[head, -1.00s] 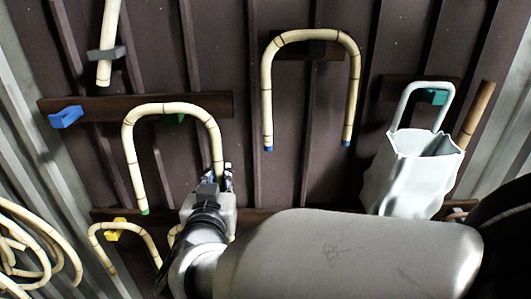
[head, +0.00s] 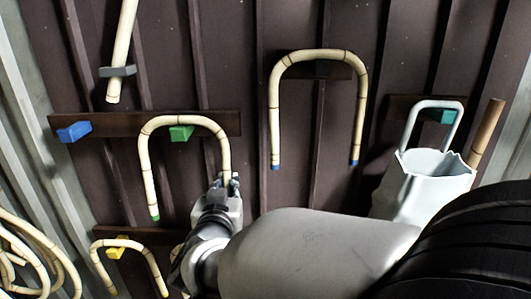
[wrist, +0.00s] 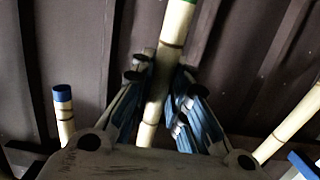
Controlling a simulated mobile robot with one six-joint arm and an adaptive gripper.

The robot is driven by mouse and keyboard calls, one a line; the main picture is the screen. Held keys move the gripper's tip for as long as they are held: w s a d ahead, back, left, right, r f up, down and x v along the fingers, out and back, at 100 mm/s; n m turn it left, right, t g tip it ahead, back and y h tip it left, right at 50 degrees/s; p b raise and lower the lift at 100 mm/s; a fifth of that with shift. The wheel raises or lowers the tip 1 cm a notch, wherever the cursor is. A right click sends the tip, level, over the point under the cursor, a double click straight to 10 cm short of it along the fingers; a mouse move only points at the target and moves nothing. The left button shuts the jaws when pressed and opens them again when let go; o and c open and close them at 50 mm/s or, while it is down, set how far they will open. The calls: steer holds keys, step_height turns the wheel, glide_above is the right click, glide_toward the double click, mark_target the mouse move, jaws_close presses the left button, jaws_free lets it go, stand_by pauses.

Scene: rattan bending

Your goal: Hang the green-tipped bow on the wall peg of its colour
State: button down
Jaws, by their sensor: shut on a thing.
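The green-tipped bow (head: 145,170) is a pale cane arch with dark bands, open end down. My gripper (head: 226,182) is shut on its right leg, near the lower end. The wrist view shows my gripper (wrist: 158,85) around the cane (wrist: 163,85), with a green end at the top edge. The green peg (head: 181,133) sticks out from a dark board (head: 110,124) and shows inside the arch, just under its top. I cannot tell whether the bow touches the peg. The right leg's tip is hidden by my gripper.
A blue peg (head: 74,131) is left on the same board. A blue-tipped bow (head: 276,110) hangs to the right. A yellow peg (head: 116,250) with another bow (head: 98,265) is below. A pale fluted container (head: 435,190) stands right, near a teal peg (head: 447,117). Coiled canes (head: 40,250) lie left.

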stand_by(0.4)
steer(key=c, duration=1.5)
jaws_free()
steer(key=shift+o, duration=0.2)
steer(key=s+r, duration=0.1)
steer(key=s, duration=1.1)
steer(key=shift+d+r, duration=0.35)
